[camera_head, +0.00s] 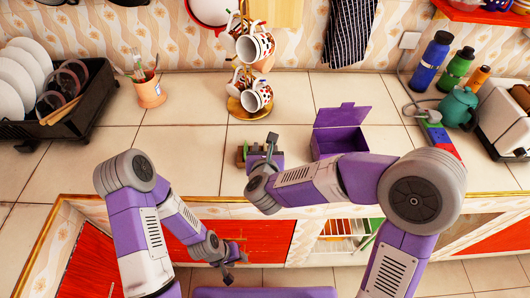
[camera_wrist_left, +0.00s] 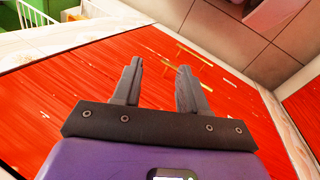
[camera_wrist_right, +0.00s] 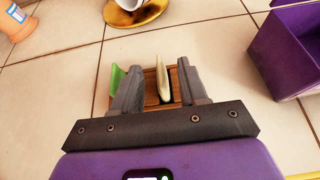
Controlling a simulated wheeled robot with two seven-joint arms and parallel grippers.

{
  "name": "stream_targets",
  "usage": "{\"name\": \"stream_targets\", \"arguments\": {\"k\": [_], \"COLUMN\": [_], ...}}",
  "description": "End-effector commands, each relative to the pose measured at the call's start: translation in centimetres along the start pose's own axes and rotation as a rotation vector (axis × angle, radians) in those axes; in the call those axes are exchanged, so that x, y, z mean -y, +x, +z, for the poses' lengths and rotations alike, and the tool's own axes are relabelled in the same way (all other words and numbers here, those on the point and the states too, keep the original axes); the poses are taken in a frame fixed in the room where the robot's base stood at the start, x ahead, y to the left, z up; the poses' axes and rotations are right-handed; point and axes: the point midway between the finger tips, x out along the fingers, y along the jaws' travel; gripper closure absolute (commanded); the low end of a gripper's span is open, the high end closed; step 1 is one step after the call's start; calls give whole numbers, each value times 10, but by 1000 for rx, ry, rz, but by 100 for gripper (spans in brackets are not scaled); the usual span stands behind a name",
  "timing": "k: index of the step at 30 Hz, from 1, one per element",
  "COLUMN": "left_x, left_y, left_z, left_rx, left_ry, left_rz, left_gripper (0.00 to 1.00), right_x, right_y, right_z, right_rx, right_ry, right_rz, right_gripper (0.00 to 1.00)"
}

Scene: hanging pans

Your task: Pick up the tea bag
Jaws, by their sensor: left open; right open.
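A small wooden holder (camera_wrist_right: 150,82) stands on the tiled counter and holds thin upright packets that look like tea bags. A cream tea bag (camera_wrist_right: 161,80) stands between the fingers of my right gripper (camera_wrist_right: 160,72), nearer the right finger. A green tea bag (camera_wrist_right: 117,82) is outside the left finger. In the head view the right gripper (camera_head: 271,141) is over the holder (camera_head: 241,154), which it partly hides. The right gripper is open. My left gripper (camera_wrist_left: 158,78) is open and empty in front of the red cabinet doors, below the counter; it also shows in the head view (camera_head: 229,273).
An open purple box (camera_head: 340,138) stands right of the holder. A mug tree (camera_head: 254,60) with a gold base (camera_head: 255,111) is behind it. An orange utensil cup (camera_head: 150,92) and dish rack (camera_head: 65,115) are left. Bare counter (camera_head: 195,150) lies left of the holder.

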Motion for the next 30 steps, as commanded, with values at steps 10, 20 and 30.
{"name": "stream_targets", "arguments": {"k": [10, 20, 30], "left_x": [0, 0, -4], "left_y": [0, 0, -10], "left_z": [0, 0, 0], "left_rx": [0, 0, 0], "left_ry": [0, 0, 0], "left_rz": [0, 0, 0], "left_gripper": [57, 57, 57], "right_x": [0, 0, 0], "right_y": [0, -1, -13], "right_z": [0, 0, 26], "right_rx": [0, 1, 5], "right_ry": [0, 0, 2], "right_rz": [1, 1, 2], "right_gripper": [85, 100, 100]}}
